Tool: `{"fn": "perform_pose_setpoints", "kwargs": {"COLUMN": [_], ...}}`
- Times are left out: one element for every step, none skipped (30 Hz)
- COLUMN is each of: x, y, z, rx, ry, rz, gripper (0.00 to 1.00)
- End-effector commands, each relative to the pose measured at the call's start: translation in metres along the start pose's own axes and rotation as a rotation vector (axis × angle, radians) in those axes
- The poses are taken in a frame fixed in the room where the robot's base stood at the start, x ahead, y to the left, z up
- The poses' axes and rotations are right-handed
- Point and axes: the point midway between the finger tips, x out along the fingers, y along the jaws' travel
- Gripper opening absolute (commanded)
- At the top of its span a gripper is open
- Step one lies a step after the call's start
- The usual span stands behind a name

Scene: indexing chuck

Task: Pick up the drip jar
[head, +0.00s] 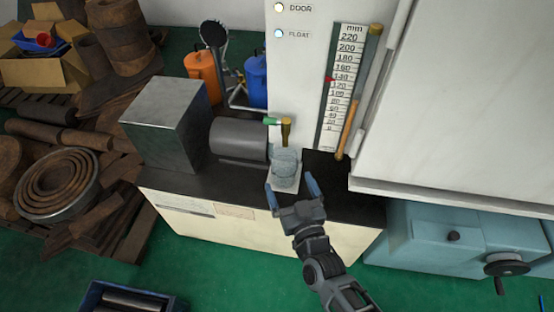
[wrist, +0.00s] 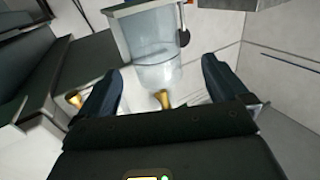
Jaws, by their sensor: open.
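The drip jar (head: 285,165) is a clear glass jar on the dark bench top, below a brass tap (head: 286,132) with a green handle. My gripper (head: 290,188) is open and empty, just in front of the jar, its blue-tipped fingers pointing at it. In the wrist view the jar (wrist: 155,55) shows ahead between the two spread fingers of my gripper (wrist: 162,85). I see no finger clearly touching it. The jar's base is partly hard to make out in the head view.
A grey cylinder (head: 238,139) and metal block (head: 168,122) stand left of the jar. A white panel with a scale (head: 345,85) rises behind. A white cabinet (head: 460,100) stands right. An orange can (head: 202,75) and blue can (head: 257,80) stand behind.

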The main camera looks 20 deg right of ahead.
Motion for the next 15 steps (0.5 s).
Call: {"fn": "perform_pose_setpoints", "kwargs": {"x": [0.005,0.008,0.013,0.016,0.019,0.022,0.024,0.027,0.031,0.034,0.039,0.045,0.049,0.054,0.059], "y": [0.000,0.001,0.001,0.001,0.001,0.001,0.001,0.002,0.002,0.003,0.004,0.005,0.005,0.006,0.006], "z": [-0.001,-0.001,-0.001,-0.001,-0.001,-0.001,-0.001,-0.001,-0.001,0.000,-0.001,0.000,0.000,0.000,0.001], "rx": [0.000,0.000,0.000,0.000,0.001,0.000,0.000,0.000,0.000,-0.001,-0.001,-0.001,-0.001,-0.002,-0.001], "ry": [0.001,0.001,0.001,0.002,0.001,0.000,0.000,0.001,0.001,0.000,0.001,0.001,0.001,0.001,0.000], "rz": [0.000,0.000,0.000,0.000,0.000,0.000,0.000,0.000,0.000,-0.001,0.000,-0.001,-0.001,-0.001,-0.001], "gripper": [1.00,1.00,1.00,1.00,1.00,1.00,1.00,1.00,1.00,1.00,1.00,1.00,1.00,1.00,1.00]}}
